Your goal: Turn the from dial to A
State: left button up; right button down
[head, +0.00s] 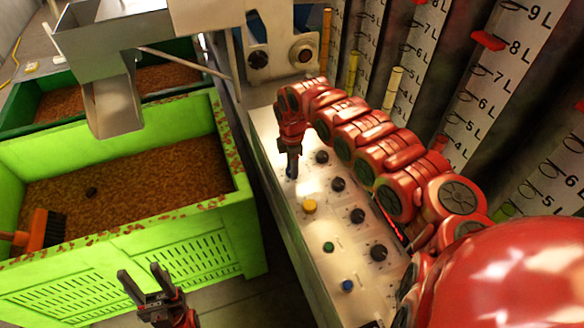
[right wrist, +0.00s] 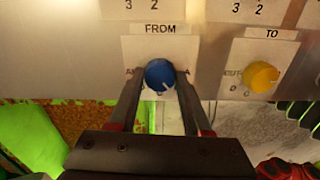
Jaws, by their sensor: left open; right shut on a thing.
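The blue FROM dial (right wrist: 160,75) sits on a pale panel under the printed word FROM in the right wrist view. A light pointer mark on it points to the lower right. A letter shows right of the dial, partly behind a finger. My right gripper (right wrist: 160,84) has one finger on each side of the dial and is shut on it. In the head view my right gripper (head: 291,168) reaches down to the panel's far end and mostly hides the dial. My left gripper (head: 144,278) is open and empty, low in front of the green bin.
The yellow TO dial (right wrist: 262,76) is right of the FROM dial. The control panel (head: 310,265) also carries several black knobs, a green knob (head: 328,247) and another blue knob (head: 347,286). A green bin (head: 245,215) of brown grains stands left. Litre scales (head: 500,60) rise behind.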

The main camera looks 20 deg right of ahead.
jog(key=n+b, duration=0.2)
jog(key=n, duration=0.2)
jog(key=shift+f+n, duration=0.15)
jog(key=shift+n, duration=0.15)
jog(key=n+b, duration=0.3)
jog(key=n, duration=0.1)
jog(key=shift+n+b, duration=0.35)
jog(key=shift+n, duration=0.35)
jog(key=shift+r, duration=0.2)
jog(key=shift+c, duration=1.7)
grip_release()
